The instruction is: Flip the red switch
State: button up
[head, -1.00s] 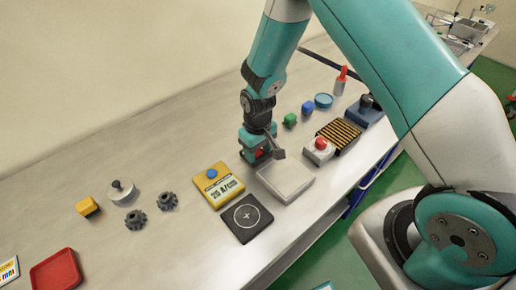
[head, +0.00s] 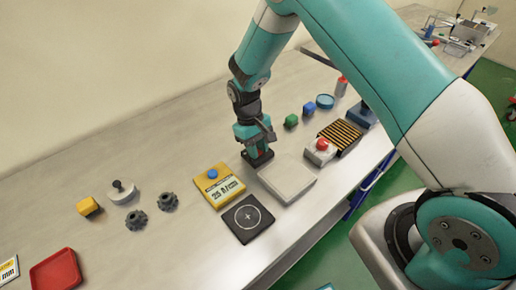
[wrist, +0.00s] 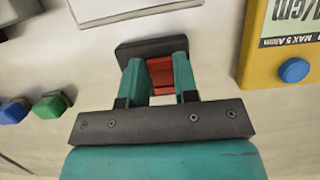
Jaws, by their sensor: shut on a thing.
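The red switch (wrist: 161,75) is a red lever on a dark base (wrist: 150,47). In the wrist view it sits between the two teal fingers of my gripper (wrist: 157,80), which is shut on it. In the head view my gripper (head: 257,145) points down over the switch's dark base (head: 258,162); only a little red shows between the fingers. The rest of the lever is hidden by the gripper, and I cannot tell its exact tilt.
A pale flat plate (head: 288,180) lies just right of the switch. A yellow panel with a blue button (head: 219,187) and a black crosshair pad (head: 247,218) stand in front. A red button box (head: 320,151), green cube (head: 291,121) and blue cube (head: 308,108) lie to the right.

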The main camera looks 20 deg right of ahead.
jog(key=o, duration=0.9)
jog(key=b+v, duration=0.4)
jog(key=v, duration=1.3)
jog(key=shift+w+r, duration=0.1)
jog(key=shift+r, duration=0.1)
